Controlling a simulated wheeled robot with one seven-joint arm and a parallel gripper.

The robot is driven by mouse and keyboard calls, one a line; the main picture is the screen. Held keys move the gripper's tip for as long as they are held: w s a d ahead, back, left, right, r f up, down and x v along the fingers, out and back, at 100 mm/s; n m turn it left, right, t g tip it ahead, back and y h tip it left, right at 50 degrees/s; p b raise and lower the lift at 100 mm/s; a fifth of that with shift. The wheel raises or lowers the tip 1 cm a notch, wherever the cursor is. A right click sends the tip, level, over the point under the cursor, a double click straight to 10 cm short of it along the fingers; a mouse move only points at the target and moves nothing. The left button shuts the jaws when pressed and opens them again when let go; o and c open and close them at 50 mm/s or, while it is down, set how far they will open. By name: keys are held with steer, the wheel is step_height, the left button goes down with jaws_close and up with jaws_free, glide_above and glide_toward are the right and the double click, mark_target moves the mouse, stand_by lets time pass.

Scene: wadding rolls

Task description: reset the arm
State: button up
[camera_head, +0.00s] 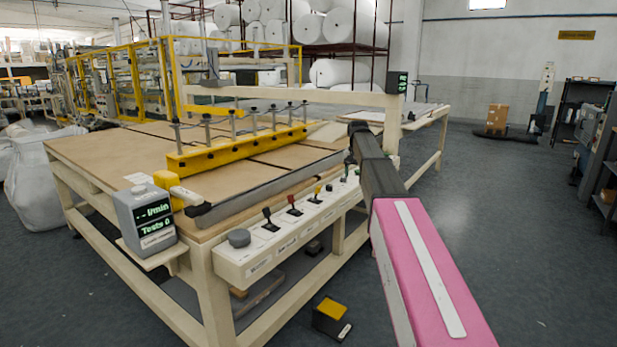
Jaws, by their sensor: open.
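My arm reaches in from the bottom right, with a pink link and a dark grey link beyond it. My gripper (351,143) is the small dark end of the arm, over the front right part of the machine table. It is open, and I see nothing held in it. Its fingers are small and partly hidden by the arm's dark link.
The machine table (95,150) carries a yellow clamp bar (235,148) and a control panel (290,225) with levers. A grey display box (146,220) stands at its left corner. A yellow-topped pedal (331,317) is on the floor. The floor at right is open.

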steer(key=s+f+n, duration=0.2)
steer(key=s+f, duration=3.1)
steer(key=s, duration=0.2)
steer(key=shift+s+n, duration=0.3)
steer(key=shift+s, duration=0.1)
steer(key=shift+f, duration=0.1)
